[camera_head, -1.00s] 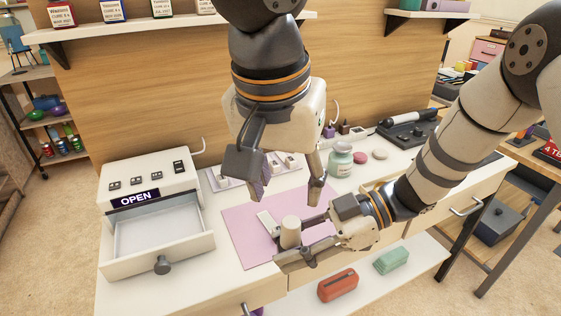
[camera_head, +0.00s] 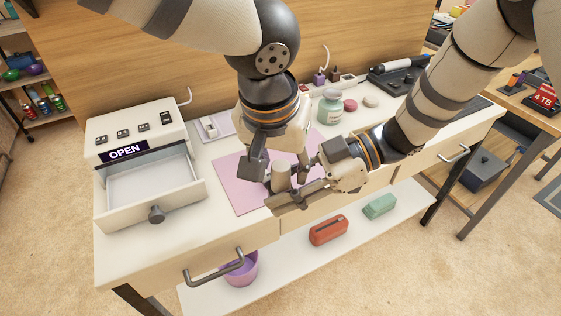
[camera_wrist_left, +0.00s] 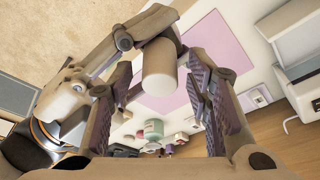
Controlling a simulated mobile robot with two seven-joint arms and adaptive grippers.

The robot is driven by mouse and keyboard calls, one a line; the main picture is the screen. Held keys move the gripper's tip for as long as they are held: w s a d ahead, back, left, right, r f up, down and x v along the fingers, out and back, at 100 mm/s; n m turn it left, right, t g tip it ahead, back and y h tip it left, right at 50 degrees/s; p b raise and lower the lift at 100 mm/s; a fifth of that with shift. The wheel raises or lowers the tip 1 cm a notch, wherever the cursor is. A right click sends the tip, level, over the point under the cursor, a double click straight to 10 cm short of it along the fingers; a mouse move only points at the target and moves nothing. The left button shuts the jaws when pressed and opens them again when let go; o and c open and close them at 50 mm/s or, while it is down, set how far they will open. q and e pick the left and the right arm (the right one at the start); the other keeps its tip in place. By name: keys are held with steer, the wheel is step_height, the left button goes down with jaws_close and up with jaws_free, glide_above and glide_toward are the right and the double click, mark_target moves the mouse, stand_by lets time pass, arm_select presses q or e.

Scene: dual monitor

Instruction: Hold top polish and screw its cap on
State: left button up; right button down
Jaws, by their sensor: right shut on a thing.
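A cream cylinder (camera_head: 281,177), which looks like the polish's cap, stands upright over the pink mat (camera_head: 237,182). My right gripper (camera_head: 293,190) is shut at its lower part, and any bottle below is hidden by the fingers. My left gripper (camera_head: 276,172) is directly above, pointing down, its fingers spread on either side of the cylinder. In the left wrist view the cylinder (camera_wrist_left: 159,68) shows between the open fingers of my left gripper (camera_wrist_left: 160,82), with gaps at both sides. Whether the cap is seated cannot be seen.
An open white drawer unit (camera_head: 150,170) with an OPEN sign stands at the left. A green jar (camera_head: 330,107) and small round pieces stand behind the mat. A black tray with a pen-like tool (camera_head: 400,75) is at the back right. A wooden panel rises behind.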

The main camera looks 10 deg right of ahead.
arm_select(q)
jaws_close()
steer(key=shift+m+h, duration=0.5)
steer(key=shift+m, duration=1.2)
steer(key=shift+o, duration=1.2)
jaws_free()
steer(key=shift+r+g, duration=0.1)
steer(key=shift+g, duration=0.2)
